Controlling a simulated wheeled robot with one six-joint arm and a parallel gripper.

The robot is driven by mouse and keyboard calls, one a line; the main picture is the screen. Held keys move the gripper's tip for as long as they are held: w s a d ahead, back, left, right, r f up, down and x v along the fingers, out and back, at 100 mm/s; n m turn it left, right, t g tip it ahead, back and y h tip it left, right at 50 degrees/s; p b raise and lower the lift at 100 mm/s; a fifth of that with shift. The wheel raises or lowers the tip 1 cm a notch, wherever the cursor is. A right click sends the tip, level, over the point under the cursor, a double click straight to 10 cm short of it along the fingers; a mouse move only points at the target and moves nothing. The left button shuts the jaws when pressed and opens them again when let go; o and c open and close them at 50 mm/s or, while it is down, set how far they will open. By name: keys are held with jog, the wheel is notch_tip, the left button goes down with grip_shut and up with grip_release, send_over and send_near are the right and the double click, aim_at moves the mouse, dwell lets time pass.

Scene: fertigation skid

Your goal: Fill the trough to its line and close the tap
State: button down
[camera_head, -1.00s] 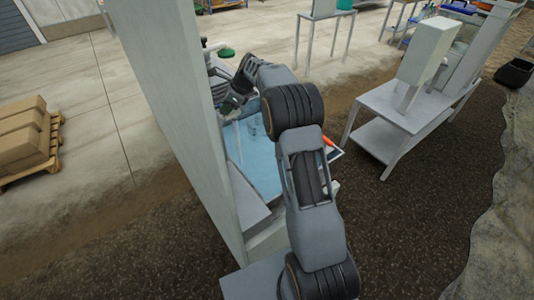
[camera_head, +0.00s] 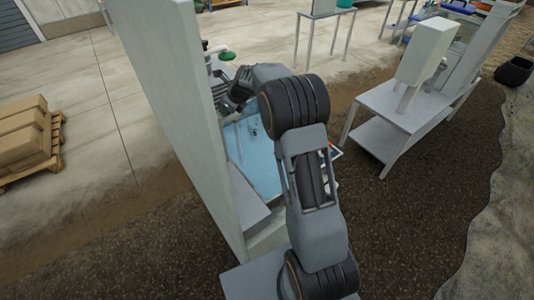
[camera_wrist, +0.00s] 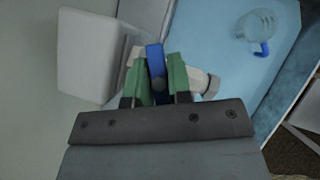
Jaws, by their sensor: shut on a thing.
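The trough (camera_head: 262,178) stands beside the tall grey panel in the head view, with pale blue water in it. It also shows in the wrist view (camera_wrist: 283,92). My gripper (camera_wrist: 161,78) has its green fingers shut on the blue tap handle (camera_wrist: 154,56). The pale tap body (camera_wrist: 204,84) shows just to the right of the fingers. In the head view my wrist hides the tap and the handle. A clear vessel with a blue handle (camera_wrist: 258,26) is in the trough. I cannot make out the fill line or tell whether water runs.
The tall grey panel (camera_head: 185,110) stands close on the left of my arm. A grey bench (camera_head: 395,112) with a box on it stands to the right, across open dark ground. A pallet of cartons (camera_head: 28,140) is far left. A pale block (camera_wrist: 88,55) sits left of the tap.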

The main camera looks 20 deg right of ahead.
jog(key=shift+s+f, duration=0.15)
jog(key=shift+f, duration=0.1)
jog(key=r+m+p, duration=0.1)
jog(key=p, duration=0.2)
jog(key=shift+a+h, duration=0.1)
jog(key=shift+h, duration=0.3)
jog(key=shift+m+t+h+p, duration=0.3)
jog(key=shift+m+p, duration=0.4)
jog(key=shift+p, duration=0.35)
jog(key=shift+f+m+h+b, duration=0.45)
jog(key=shift+f+m+h, duration=0.1)
jog(key=shift+m, duration=0.35)
jog(key=shift+m+t+h, duration=0.3)
jog(key=shift+m+h, duration=0.15)
jog(key=shift+m, duration=0.35)
jog(key=c, duration=1)
grip_release()
jog(key=shift+c, duration=0.2)
jog(key=shift+s, duration=0.1)
